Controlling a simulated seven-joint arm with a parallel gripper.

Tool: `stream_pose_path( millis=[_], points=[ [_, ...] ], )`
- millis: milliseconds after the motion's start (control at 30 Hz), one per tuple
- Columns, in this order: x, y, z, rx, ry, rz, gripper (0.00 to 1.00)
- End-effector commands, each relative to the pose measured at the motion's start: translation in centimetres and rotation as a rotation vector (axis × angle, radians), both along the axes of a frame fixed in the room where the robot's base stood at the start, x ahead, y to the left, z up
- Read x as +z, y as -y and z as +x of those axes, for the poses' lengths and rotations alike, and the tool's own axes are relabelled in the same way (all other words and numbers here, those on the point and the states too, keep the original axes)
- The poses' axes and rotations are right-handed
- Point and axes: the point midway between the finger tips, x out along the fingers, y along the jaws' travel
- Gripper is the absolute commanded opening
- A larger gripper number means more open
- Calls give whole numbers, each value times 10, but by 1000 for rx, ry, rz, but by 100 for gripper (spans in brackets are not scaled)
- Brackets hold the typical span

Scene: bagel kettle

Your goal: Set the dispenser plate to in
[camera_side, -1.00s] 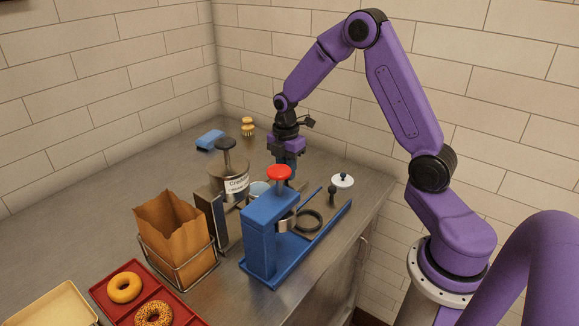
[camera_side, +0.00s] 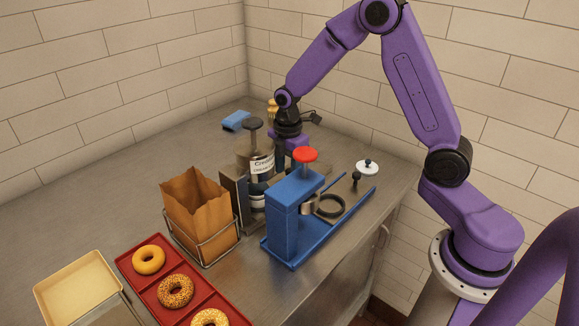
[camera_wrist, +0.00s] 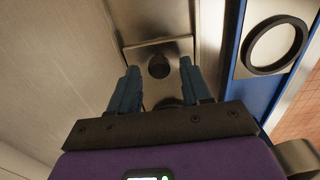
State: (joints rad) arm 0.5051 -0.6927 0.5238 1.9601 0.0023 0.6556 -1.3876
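The dispenser is a clear canister with a dark knob and a "Cream" label (camera_side: 262,165), standing behind the blue press in the side view. In the wrist view, a metal plate (camera_wrist: 135,58) with a dark round knob (camera_wrist: 158,66) lies ahead of my fingers; I take it to be the dispenser plate. My gripper (camera_wrist: 158,82) is open, its two blue fingers apart on either side of the line to the knob. I cannot tell whether they touch anything. In the side view its purple body (camera_side: 292,140) is beside the canister, and the fingertips are hidden behind the press.
The blue press (camera_side: 284,220) with a red knob (camera_side: 305,155) and black ring (camera_side: 330,205) stands close to my gripper's right. A paper bag (camera_side: 198,205) in a wire holder and a red bagel tray (camera_side: 158,275) are at front left.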

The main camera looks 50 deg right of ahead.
Motion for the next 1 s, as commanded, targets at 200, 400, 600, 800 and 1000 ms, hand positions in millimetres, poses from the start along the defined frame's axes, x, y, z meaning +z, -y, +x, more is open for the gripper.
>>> stream_pose_path(
  millis=[200,400,600,800,1000],
  points=[
    [1,2,0,-2,-1,-1,48],
    [22,1,1,-1,4,0,48],
    [63,1,1,-2,7,0,48],
    [106,1,1,-1,6,0,48],
    [144,1,0,-1,4,0,48]
  ],
)
